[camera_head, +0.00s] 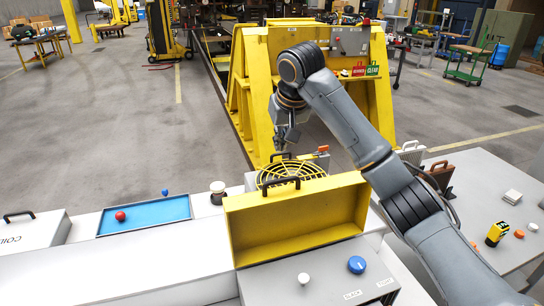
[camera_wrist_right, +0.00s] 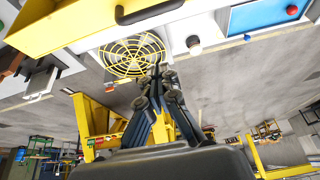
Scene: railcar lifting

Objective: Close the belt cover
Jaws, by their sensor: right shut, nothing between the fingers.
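The yellow belt cover (camera_head: 290,238) stands raised on edge at the back of a grey panel (camera_head: 320,278). Its hollow inside faces me, and a black handle (camera_head: 281,183) shows at its top edge. In the right wrist view the cover (camera_wrist_right: 75,28) is at the upper left, with its handle (camera_wrist_right: 148,12) at the top. My right gripper (camera_head: 283,145) is shut and empty beyond the cover, above and behind a round yellow fan grille. In the wrist view its fingers (camera_wrist_right: 156,75) are together, apart from the cover. My left gripper is not in view.
The fan grille (camera_head: 291,172) lies behind the cover. The panel carries a blue knob (camera_head: 357,264) and a white knob (camera_head: 304,278). A blue tray (camera_head: 146,217) with a red ball lies left. A yellow stand (camera_head: 258,75) rises behind. A side table (camera_head: 490,185) is right.

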